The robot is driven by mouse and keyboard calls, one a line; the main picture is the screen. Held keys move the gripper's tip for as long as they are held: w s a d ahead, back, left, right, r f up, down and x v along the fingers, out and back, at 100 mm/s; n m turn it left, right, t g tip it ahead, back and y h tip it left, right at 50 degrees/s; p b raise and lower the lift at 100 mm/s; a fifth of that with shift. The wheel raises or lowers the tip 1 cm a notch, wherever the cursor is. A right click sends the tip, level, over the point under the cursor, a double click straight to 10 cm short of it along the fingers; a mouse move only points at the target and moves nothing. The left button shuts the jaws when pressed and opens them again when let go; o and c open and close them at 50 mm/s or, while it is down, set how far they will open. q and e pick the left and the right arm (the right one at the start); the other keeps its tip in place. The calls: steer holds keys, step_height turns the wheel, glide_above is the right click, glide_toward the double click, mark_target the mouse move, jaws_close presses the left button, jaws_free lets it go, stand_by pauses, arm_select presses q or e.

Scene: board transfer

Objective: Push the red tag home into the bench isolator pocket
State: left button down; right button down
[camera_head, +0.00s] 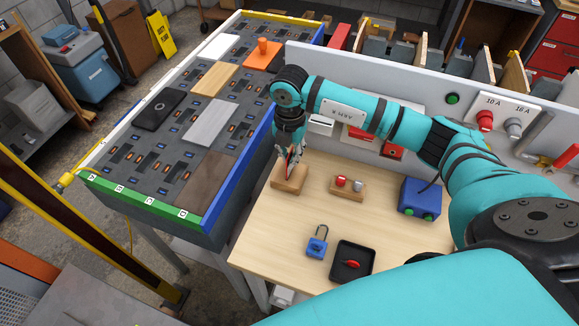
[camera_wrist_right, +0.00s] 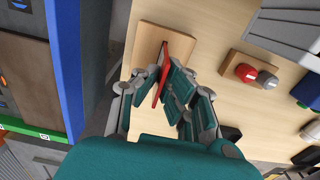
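The red tag (camera_wrist_right: 178,62) is a thin upright plate between the fingers of my right gripper (camera_wrist_right: 160,83), which looks shut on it. In the head view my right gripper (camera_head: 291,158) points down at a wooden block (camera_head: 288,182) near the bench's left edge. The tag's lower end is at this block, which also shows in the wrist view (camera_wrist_right: 146,48); I cannot tell whether it touches. On the upright panel behind, a white and red unit (camera_head: 357,133) is partly hidden by my right arm; I cannot make out a pocket. My left gripper is out of view.
On the bench (camera_head: 270,245) stand a small wooden block with red and grey knobs (camera_head: 348,186), a blue box (camera_head: 420,197), a blue padlock (camera_head: 317,242) and a black tray (camera_head: 341,271) holding a red piece. A board rack (camera_head: 225,185) borders the bench on the left.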

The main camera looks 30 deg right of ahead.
steer(key=shift+r, duration=0.25)
steer(key=shift+r+p, duration=0.55)
steer(key=shift+r, duration=0.2)
steer(key=shift+r, duration=0.1)
steer(key=shift+r+p, duration=1.45)
steer(key=shift+r, duration=0.7)
